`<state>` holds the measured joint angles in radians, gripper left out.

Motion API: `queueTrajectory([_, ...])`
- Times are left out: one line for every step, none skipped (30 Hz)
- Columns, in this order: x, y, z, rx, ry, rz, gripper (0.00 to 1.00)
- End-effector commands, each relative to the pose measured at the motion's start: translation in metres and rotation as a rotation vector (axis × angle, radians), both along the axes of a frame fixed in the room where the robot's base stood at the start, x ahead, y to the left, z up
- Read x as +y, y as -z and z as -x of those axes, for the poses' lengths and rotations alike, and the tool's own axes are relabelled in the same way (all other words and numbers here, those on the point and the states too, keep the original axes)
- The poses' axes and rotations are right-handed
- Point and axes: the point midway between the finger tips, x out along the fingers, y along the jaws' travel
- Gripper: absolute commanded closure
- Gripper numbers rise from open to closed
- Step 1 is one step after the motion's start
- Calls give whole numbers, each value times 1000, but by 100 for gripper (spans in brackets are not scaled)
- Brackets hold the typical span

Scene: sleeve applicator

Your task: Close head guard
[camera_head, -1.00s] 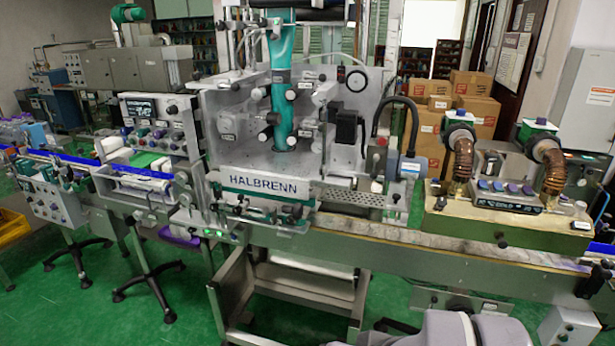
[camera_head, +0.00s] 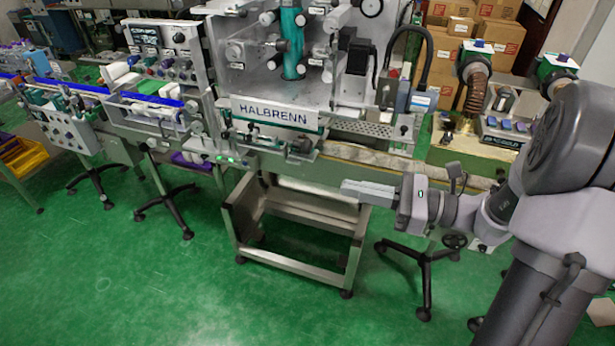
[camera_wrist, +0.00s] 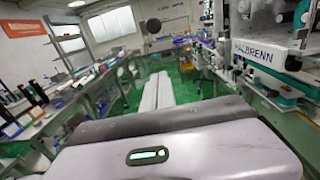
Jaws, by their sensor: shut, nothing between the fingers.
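The sleeve applicator head, a grey machine with a white HALBRENN plate (camera_head: 277,115), stands at the centre top of the head view. A clear guard panel (camera_head: 250,75) appears in front of its rollers and teal sleeve tube (camera_head: 292,45). I cannot tell whether the guard is fully open. The HALBRENN plate also shows at the upper right of the wrist view (camera_wrist: 253,52). My gripper (camera_head: 344,188) is shut and empty. It points left, apart from the machine, in front of the conveyor and below the plate. Its fingers show in the wrist view (camera_wrist: 158,78).
The conveyor rail (camera_head: 350,153) runs across in front of the machine. A grey frame stand (camera_head: 290,265) is under it. A unit with copper hoses (camera_head: 478,80) is at the right. Green floor (camera_head: 190,290) is clear at the front left.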

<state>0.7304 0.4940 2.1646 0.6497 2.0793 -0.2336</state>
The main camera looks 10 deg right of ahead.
Motion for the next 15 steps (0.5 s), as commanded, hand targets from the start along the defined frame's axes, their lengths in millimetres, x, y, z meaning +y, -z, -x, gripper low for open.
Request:
queueTrajectory([11,2,-5,-2,-5,2,100])
queueTrajectory([17,2,-8,-1,-5,2,100])
queueTrajectory([25,2,-11,-1,-6,3,100])
queueTrajectory([31,2,-14,0,-6,1,100])
queueTrajectory([36,2,-18,0,-5,1,100])
queueTrajectory([44,2,-21,-1,-6,3,100])
queueTrajectory([49,1,-24,-1,-6,3,100])
queueTrajectory([54,2,-27,-1,-6,3,100])
queueTrajectory([61,2,-30,0,-5,2,100])
queueTrajectory([65,2,-32,-1,-6,3,100])
queueTrajectory([68,1,-34,-1,-5,3,100])
queueTrajectory([73,1,-37,1,-5,3,100])
queueTrajectory([75,1,-38,0,-4,2,100])
queueTrajectory([77,1,-39,0,-4,2,100])
queueTrajectory([80,1,-40,1,-4,3,100])
